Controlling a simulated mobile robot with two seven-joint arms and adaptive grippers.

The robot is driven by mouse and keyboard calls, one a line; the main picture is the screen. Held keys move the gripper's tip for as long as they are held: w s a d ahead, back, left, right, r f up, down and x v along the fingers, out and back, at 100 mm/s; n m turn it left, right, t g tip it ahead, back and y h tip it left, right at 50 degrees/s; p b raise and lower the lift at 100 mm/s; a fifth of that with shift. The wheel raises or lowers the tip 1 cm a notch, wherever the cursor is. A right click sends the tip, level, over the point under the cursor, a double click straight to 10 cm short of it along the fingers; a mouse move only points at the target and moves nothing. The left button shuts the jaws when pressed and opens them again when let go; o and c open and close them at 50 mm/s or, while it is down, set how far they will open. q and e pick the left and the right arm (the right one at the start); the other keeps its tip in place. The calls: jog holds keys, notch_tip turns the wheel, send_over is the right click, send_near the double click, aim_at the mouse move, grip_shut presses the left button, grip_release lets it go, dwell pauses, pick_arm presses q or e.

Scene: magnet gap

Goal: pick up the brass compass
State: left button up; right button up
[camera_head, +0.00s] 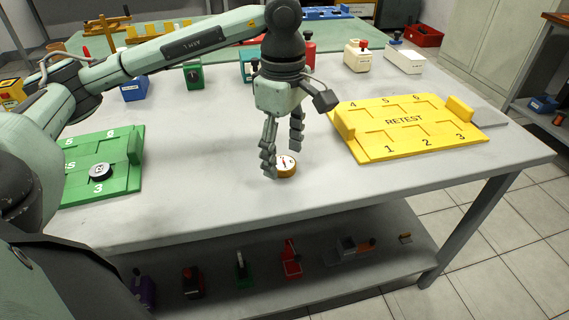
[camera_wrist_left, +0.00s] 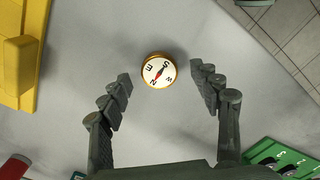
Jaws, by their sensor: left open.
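The brass compass (camera_head: 287,166) lies on the grey table, near its front edge. It is a small round brass case with a white dial and a red needle. In the left wrist view the compass (camera_wrist_left: 159,71) lies between the lines of the fingers, just beyond their tips. My left gripper (camera_head: 282,160) is open and points down, with its fingers above and around the compass's place. In the left wrist view the gripper (camera_wrist_left: 160,76) has nothing between its fingers. In the head view one finger partly covers the compass's left side. My right gripper is not in view.
A yellow RETEST tray (camera_head: 404,121) lies to the right and a green tray (camera_head: 122,150) with a dark round compass (camera_head: 100,171) to the left. A red item (camera_head: 309,50) and several boxes stand behind. The table around the brass compass is clear.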

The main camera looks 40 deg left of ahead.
pick_arm(q)
jog(key=shift+f, duration=0.6)
jog(key=c, duration=1.3)
jog(key=shift+o, duration=0.2)
jog(key=shift+r, duration=0.15)
